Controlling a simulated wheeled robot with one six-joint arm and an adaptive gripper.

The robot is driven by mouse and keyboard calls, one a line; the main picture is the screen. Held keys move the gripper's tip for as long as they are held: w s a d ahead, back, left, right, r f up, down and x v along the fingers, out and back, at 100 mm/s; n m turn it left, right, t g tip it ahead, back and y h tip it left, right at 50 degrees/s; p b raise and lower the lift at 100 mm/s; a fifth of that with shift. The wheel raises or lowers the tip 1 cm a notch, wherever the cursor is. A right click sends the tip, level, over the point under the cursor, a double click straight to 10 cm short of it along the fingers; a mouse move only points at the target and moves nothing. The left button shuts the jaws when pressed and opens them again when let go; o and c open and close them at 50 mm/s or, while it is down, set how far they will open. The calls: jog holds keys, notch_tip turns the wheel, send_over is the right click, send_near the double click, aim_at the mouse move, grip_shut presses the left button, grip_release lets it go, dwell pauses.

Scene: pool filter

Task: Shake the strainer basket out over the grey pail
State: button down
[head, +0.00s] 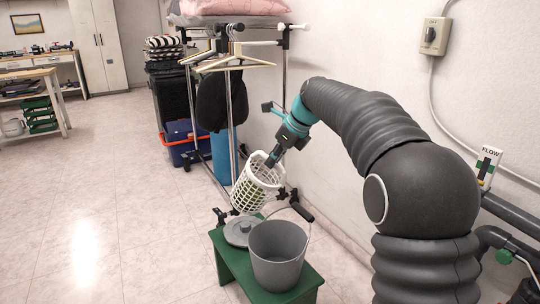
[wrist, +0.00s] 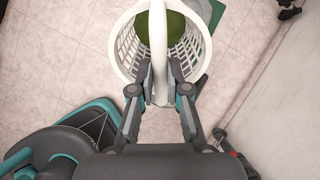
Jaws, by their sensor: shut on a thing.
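My gripper (head: 275,155) is shut on the handle of the white strainer basket (head: 258,184). In the wrist view the fingers (wrist: 160,98) close on the white handle, with the basket (wrist: 125,48) beyond them. The basket hangs tilted in the air and holds something green (wrist: 176,32). The grey pail (head: 277,262) stands upright on a green bench, its handle with a dark grip tipped to one side. In the head view the basket appears above and a little left of the pail, nearer the lid. The part of the pail's inside that shows looks empty.
A round grey lid (head: 240,232) lies on the green bench (head: 226,258) beside the pail. A clothes rack (head: 232,130) with hangers stands behind the basket. Pipes and a FLOW sign (head: 487,165) are at the right wall. The floor to the left is clear.

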aim_at(282, 171)
jog(key=shift+s+d+f+y, duration=0.1)
jog(key=shift+d+f+y, duration=0.1)
jog(key=shift+d+y, duration=0.15)
jog(key=f+y, duration=0.1)
jog(key=d+f+t+y, duration=0.1)
jog(key=f+y, duration=0.1)
jog(key=shift+s+d+t, duration=0.25)
jog(key=shift+s+t, duration=0.15)
jog(key=s+d+f+t+y+b, duration=0.1)
jog(key=d+f+t+y+b, duration=0.1)
jog(key=f+y+b, duration=0.4)
jog(key=s+d+f+t+y+b, duration=0.1)
jog(key=d+f+t+y+b, duration=0.2)
jog(key=f+y+b, duration=0.4)
jog(key=shift+s+f+t+b, duration=0.2)
jog(key=shift+f+t+b, duration=0.5)
jog(key=shift+f+b, duration=0.4)
jog(key=shift+f, duration=0.15)
dwell(0.9)
